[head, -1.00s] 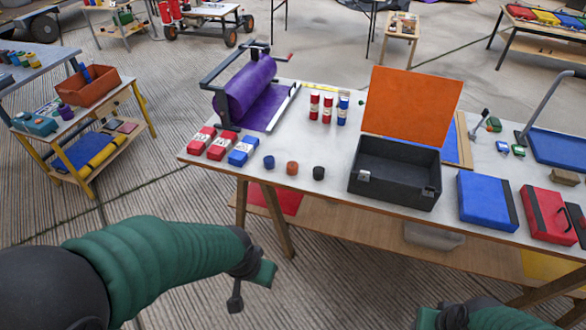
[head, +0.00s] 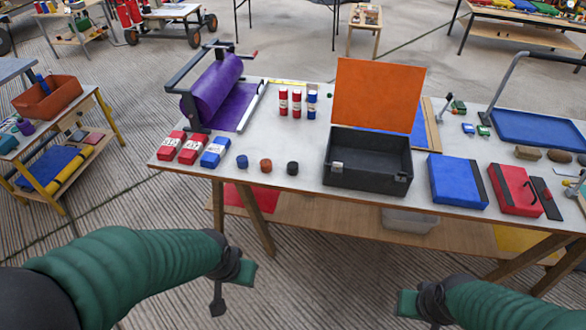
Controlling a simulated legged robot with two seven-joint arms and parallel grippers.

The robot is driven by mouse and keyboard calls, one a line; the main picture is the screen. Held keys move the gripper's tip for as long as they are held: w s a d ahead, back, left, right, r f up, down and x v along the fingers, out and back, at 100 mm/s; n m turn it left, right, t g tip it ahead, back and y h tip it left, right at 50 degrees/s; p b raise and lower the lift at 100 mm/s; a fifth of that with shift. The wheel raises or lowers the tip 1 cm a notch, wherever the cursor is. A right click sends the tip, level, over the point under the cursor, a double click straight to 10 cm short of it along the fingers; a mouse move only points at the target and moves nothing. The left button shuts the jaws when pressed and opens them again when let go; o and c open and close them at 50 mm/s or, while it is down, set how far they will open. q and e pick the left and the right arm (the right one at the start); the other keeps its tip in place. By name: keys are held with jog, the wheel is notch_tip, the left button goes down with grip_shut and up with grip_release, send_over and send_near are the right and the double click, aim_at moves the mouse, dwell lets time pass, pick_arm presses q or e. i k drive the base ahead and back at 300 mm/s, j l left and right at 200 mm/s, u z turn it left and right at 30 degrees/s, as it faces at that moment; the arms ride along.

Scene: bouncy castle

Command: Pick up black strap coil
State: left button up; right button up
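The black strap coil (head: 292,168) is a short dark cylinder near the front edge of the white worktable (head: 305,130). It is the rightmost of three coils in a row, beside a brown coil (head: 266,166) and a blue coil (head: 242,162). My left gripper (head: 233,289) hangs in front of the table, lower than its top, with its fingers apart and nothing between them. My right gripper (head: 408,304) is at the bottom right, also short of the table. One green finger shows, and the rest is hidden by its wrist. Neither gripper touches the coil.
An open black case (head: 368,170) with an orange lid stands right of the coils. Red and blue packs (head: 215,151) lie to their left. Red and blue tubes (head: 297,103) and a purple roller (head: 213,88) stand behind. A lower shelf (head: 330,214) runs under the tabletop.

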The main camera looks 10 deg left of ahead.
aim_at(292, 166)
jog(key=i+j, duration=0.65)
jog(key=j, duration=0.25)
jog(key=i+j+z, duration=0.1)
jog(key=i+j, duration=0.25)
jog(key=j, duration=0.15)
jog(key=i+j, duration=0.3)
jog(key=j, duration=0.15)
jog(key=i+j, duration=0.35)
jog(key=j, duration=0.15)
